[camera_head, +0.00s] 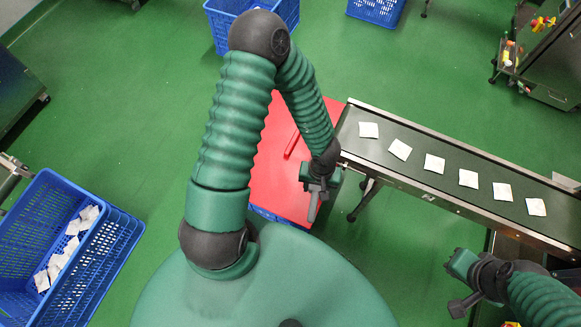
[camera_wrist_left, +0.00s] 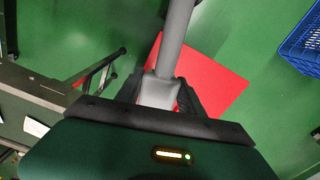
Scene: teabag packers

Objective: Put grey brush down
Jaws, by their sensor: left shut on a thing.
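My left gripper (camera_head: 317,188) is shut on the grey brush (camera_head: 312,208), just over the right edge of the red surface in the head view. In the left wrist view, the brush's grey handle (camera_wrist_left: 174,42) runs up from between the fingers of my left gripper (camera_wrist_left: 162,92). The brush's bristles cannot be made out. The red surface (camera_head: 262,185) lies below, partly hidden by my left arm; it also shows in the left wrist view (camera_wrist_left: 215,85). My right gripper (camera_head: 462,290) is at the lower right, and its finger gap is unclear.
A conveyor (camera_head: 455,196) with several white teabags runs to the right of the red surface. A thin red object (camera_head: 291,146) lies on that surface. A blue crate (camera_head: 112,262) with teabags stands at the left. More blue crates (camera_head: 228,32) stand at the back.

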